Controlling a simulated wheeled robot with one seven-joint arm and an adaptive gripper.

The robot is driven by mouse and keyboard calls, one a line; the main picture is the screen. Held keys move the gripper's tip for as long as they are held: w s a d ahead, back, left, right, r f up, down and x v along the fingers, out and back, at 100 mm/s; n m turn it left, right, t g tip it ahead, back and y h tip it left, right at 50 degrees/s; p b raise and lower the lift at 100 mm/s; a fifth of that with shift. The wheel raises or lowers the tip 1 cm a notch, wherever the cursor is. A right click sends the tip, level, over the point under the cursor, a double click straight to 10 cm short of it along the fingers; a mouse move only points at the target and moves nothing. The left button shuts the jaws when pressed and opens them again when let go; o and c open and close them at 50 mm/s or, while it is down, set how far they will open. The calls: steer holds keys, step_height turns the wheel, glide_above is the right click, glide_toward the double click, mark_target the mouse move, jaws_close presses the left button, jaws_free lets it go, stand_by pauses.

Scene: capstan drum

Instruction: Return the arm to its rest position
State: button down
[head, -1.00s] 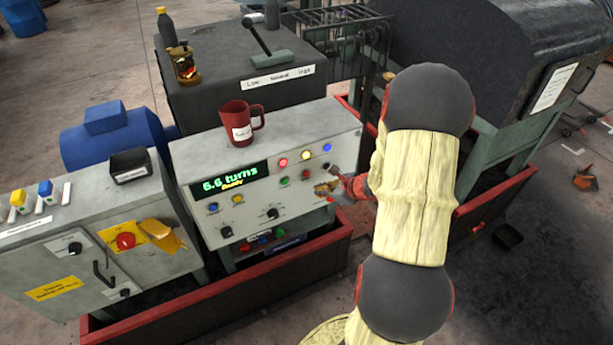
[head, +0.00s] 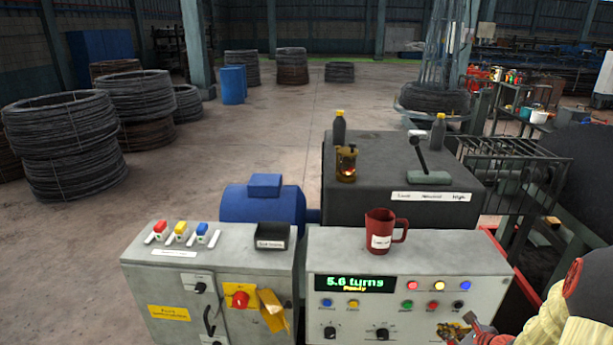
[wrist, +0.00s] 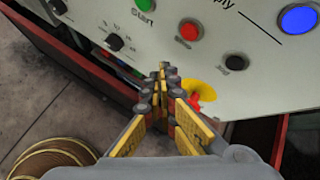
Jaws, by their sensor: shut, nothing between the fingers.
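My arm enters the head view at the lower right, in a pale yellow cover (head: 560,325) with dark joints. My gripper (head: 468,328) is in front of the right end of the grey control panel (head: 440,262). In the wrist view my gripper (wrist: 166,82) is shut and empty, its yellow-and-black fingers together. The tips are close to the panel face, near a red button on a yellow disc (wrist: 198,92), partly hidden by the fingers. Whether they touch the panel cannot be told. The panel's green display (head: 354,284) reads about 5.6 turns, Ready.
A red mug (head: 380,232) stands on the panel top. A grey cabinet (head: 215,275) with a black tray (head: 271,238) is to the left. A lever (head: 420,155) and bottles stand on the dark box behind. Wire coils (head: 70,150) lie on the far floor, with open floor between.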

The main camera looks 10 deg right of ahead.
steer(key=s+a+r+n+g+y, duration=0.25)
steer(key=s+a+r+n, duration=0.2)
steer(key=a+n, duration=0.4)
steer(key=s+a+r+n+g+y, duration=0.1)
steer(key=s+a+r+n+g, duration=0.2)
steer(key=s+a+n, duration=0.45)
steer(key=s+a+r+n+t+h, duration=0.1)
steer(key=s+a+r+n+h, duration=0.1)
steer(key=a+r+n, duration=0.5)
steer(key=s+a+r+n+h, duration=0.2)
steer(key=s+a+r+n, duration=0.3)
steer(key=a+r+n, duration=0.3)
step_height(320, 180, up, 4)
steer(key=shift+a+t, duration=0.15)
steer(key=shift+t, duration=0.2)
